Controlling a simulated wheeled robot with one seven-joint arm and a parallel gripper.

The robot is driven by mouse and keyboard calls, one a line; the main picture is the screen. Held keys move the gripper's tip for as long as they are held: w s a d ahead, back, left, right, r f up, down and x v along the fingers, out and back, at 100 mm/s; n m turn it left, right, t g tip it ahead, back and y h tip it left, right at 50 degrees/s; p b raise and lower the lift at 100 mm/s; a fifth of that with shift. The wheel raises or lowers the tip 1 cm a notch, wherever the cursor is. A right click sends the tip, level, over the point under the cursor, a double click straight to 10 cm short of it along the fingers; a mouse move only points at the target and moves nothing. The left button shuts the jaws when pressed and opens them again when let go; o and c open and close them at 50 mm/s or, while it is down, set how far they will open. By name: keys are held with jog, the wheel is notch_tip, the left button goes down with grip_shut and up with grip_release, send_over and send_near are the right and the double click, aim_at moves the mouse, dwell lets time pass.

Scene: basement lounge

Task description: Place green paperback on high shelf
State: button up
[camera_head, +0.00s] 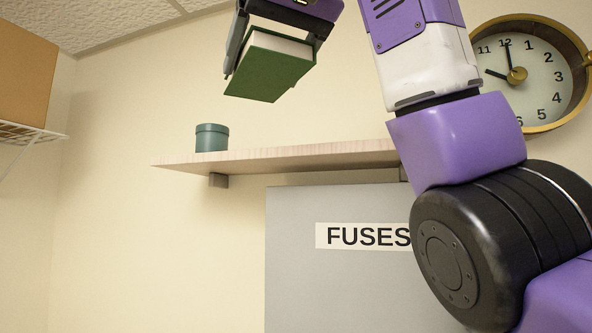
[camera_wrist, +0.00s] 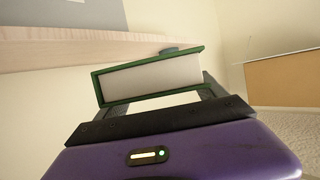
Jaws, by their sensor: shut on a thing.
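The green paperback (camera_head: 268,73) is held between the fingers of my gripper (camera_head: 275,50), at the top of the head view. The book is tilted, with its green cover facing down toward the camera and its pale page edge showing. In the wrist view the book (camera_wrist: 150,78) shows its page block, framed by green covers, between the fingers of my gripper (camera_wrist: 155,105). The light wooden high shelf (camera_head: 290,158) is on the wall and appears below the book in the head view, with a gap between them. The shelf also crosses the upper left of the wrist view (camera_wrist: 75,53).
A dark green canister (camera_head: 211,138) stands near the shelf's left end. The shelf to its right looks bare up to where my arm hides it. A grey fuse box (camera_head: 320,285) is below. A cardboard box (camera_head: 25,75) sits on a wire rack (camera_head: 35,130) at left. A clock (camera_head: 530,75) hangs at right.

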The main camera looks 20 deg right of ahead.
jog(key=shift+w+d+p, duration=0.15)
jog(key=shift+w+p, duration=0.2)
jog(key=w+d+f+p, duration=0.1)
jog(key=w+d+p, duration=0.2)
jog(key=w, duration=0.2)
jog(key=w+d+p, duration=0.3)
jog(key=w+d, duration=0.1)
jog(key=w, duration=0.1)
jog(key=w+d+f+p, duration=0.1)
jog(key=w+d+p, duration=0.2)
jog(key=w+d, duration=0.1)
jog(key=shift+w+d+f, duration=0.1)
jog(key=shift+w+f, duration=0.25)
jog(key=shift+w, duration=0.3)
jog(key=shift+f+p, duration=0.45)
jog(key=shift+f, duration=1.35)
jog(key=shift+d+f+p, duration=0.1)
jog(key=shift+f+p, duration=0.1)
jog(key=shift+p, duration=0.15)
jog(key=shift+w+f, duration=0.1)
jog(key=shift+f, duration=0.15)
jog(key=shift+f, duration=0.1)
jog(key=o, duration=1.5)
